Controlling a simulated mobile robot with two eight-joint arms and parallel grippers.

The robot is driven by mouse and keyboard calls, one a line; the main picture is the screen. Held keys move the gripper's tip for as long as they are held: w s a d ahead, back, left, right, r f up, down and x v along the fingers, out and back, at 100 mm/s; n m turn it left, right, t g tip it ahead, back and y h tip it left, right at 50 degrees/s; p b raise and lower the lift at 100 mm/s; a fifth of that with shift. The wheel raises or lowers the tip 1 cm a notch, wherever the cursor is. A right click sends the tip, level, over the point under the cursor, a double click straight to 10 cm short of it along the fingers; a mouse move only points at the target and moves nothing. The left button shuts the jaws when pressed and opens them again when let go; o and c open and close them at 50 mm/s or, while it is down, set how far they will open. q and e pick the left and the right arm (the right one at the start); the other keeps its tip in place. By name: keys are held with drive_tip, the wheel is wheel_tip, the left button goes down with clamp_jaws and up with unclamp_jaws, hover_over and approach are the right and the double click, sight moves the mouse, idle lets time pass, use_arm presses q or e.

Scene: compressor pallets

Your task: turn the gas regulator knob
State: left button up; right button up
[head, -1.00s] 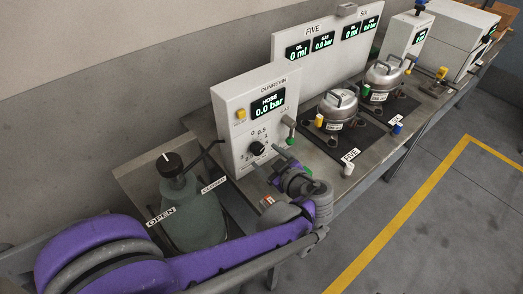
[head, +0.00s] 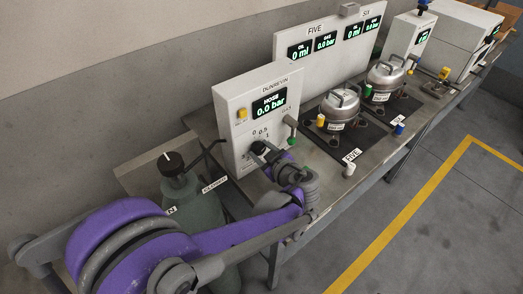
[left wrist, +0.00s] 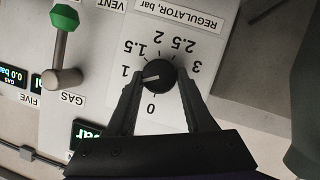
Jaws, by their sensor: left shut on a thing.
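The gas regulator knob (left wrist: 158,75) is a round black dial with a white pointer line on a white panel (left wrist: 95,60). In the left wrist view the pointer lies between the 1 and 0 marks, nearer the 1. My left gripper (left wrist: 157,84) has its two fingers on either side of the knob, shut on it. In the head view my left gripper (head: 265,155) is at the front of the white regulator box (head: 236,128) and mostly hides the knob. The box display (head: 268,104) reads 0.0 bar. My right gripper is not in view.
A green-tipped gas lever (left wrist: 66,45) is beside the knob. A gas cylinder (head: 190,205) with a black valve knob (head: 172,163) stands left of the box. Two metal compressors (head: 338,108) sit on black plates on the bench. The floor at the right is clear.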

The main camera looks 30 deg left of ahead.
use_arm(q)
clamp_jaws()
drive_tip(key=m+g, duration=0.2)
drive_tip(key=shift+w+d+m+y, duration=0.1)
drive_tip(key=shift+w+m+y, duration=0.1)
drive_tip(key=shift+m+y, duration=0.15)
drive_tip(key=shift+w+m+g+y+b, duration=0.1)
drive_tip(key=shift+m+g+y+b, duration=0.3)
drive_tip(key=shift+m+g, duration=0.7)
drive_tip(key=shift+w+d+m+g+y+b, duration=0.1)
drive_tip(key=shift+m+g+y+b, duration=0.45)
drive_tip(key=shift+m, duration=0.9)
drive_tip(key=o, duration=0.9)
unclamp_jaws()
